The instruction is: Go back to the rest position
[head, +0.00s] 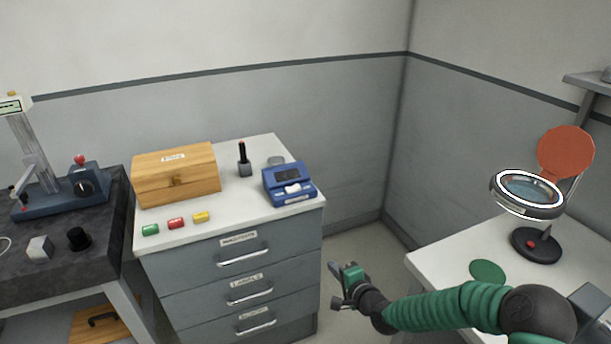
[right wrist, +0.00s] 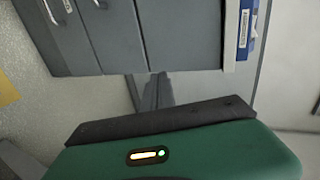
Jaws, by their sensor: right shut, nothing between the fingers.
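My right gripper (head: 347,284) reaches in from the lower right on my green, ribbed right arm. It is shut and empty, held in the air over the gap between the drawer cabinet (head: 236,270) and the white table (head: 440,262) on the right. It touches neither of them. In the right wrist view, my green gripper body fills the bottom, with the cabinet drawers (right wrist: 120,35) beyond it. My left gripper is in neither view.
The cabinet top holds a wooden box (head: 176,175), a blue device (head: 289,184) and small coloured blocks (head: 176,223). A magnifier lamp (head: 535,240) stands on the right table. A dark bench (head: 60,262) is at left. Floor shows between cabinet and table.

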